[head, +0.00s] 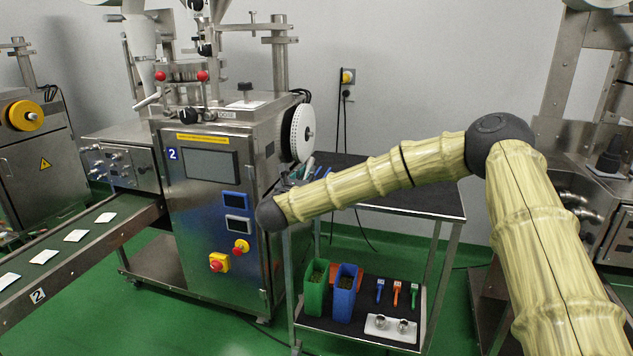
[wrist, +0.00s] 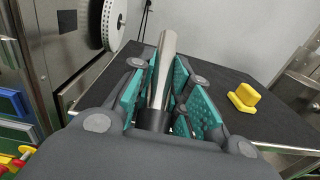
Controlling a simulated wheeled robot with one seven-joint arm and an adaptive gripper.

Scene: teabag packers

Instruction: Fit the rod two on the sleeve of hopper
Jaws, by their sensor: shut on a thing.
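My gripper (wrist: 160,82) has its teal-padded fingers shut on a shiny metal rod (wrist: 164,68), which has a dark lower end and points up and away in the wrist view. I cannot read a number on it. In the head view my gripper is mostly hidden behind the end of my arm, beside the machine marked 2 (head: 205,163). The hopper (head: 207,8) is at the top of that machine, cut off by the picture's edge. A metal post (head: 280,55) with a clamp and crossbar stands beside it. I cannot tell which part is the sleeve.
A trolley with a dark top (head: 425,190) stands right of the machine. A yellow block (wrist: 243,96) lies on its top. Its lower shelf holds green (head: 316,288) and blue bins (head: 344,292). A white reel (head: 302,133) juts from the machine. A conveyor (head: 75,240) runs left.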

